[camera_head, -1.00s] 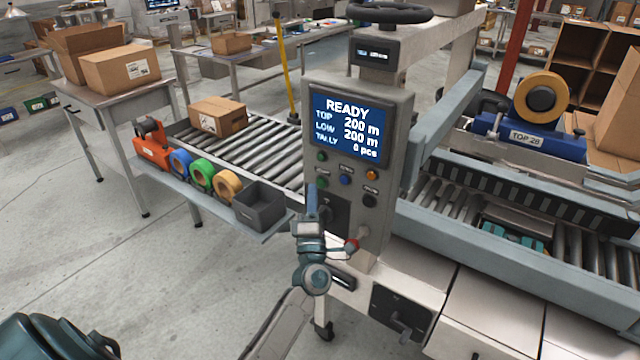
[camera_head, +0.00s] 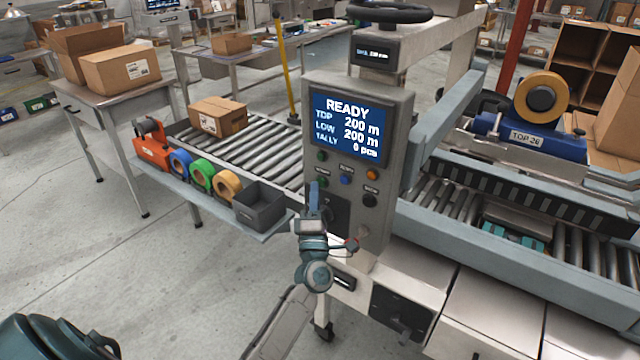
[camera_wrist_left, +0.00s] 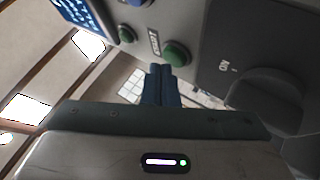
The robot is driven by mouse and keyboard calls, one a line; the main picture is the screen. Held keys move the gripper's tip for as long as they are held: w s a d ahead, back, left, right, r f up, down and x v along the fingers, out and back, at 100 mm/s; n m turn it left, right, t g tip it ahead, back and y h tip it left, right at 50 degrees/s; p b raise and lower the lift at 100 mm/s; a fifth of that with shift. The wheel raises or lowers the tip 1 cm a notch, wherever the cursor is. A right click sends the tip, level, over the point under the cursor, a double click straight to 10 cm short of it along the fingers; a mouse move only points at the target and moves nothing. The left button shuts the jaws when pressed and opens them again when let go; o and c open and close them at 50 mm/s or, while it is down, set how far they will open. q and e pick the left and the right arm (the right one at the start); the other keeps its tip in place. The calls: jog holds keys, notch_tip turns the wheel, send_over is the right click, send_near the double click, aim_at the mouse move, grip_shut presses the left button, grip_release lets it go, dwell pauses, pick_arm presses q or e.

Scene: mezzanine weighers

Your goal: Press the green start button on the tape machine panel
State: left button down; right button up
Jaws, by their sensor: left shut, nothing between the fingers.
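The tape machine panel (camera_head: 395,115) is grey, with a blue screen (camera_head: 346,125) reading READY, 200 m twice and 0 pcs. A small green button (camera_head: 322,156) sits below the screen. A larger green button (camera_wrist_left: 177,54), with a label beside it in the left wrist view, sits lower; in the head view my fingertips partly hide it. My left gripper (camera_head: 315,186) is shut and empty, pointing up at this lower button. In the left wrist view its blue fingertips (camera_wrist_left: 159,70) are right beside the button; I cannot tell whether they touch. My right gripper is not in view.
Blue (camera_head: 346,180) and orange (camera_head: 372,174) buttons and a black knob (camera_head: 370,200) are close by on the panel. A grey bin (camera_head: 260,207) and tape rolls stand on a shelf to the left.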

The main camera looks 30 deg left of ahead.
pick_arm(q)
jog(key=shift+w, duration=0.45)
dwell(0.4)
jog(key=shift+s, duration=0.85)
jog(key=shift+s+a+p, duration=0.2)
jog(key=shift+s+p, duration=0.65)
jog(key=shift+s, duration=1.65)
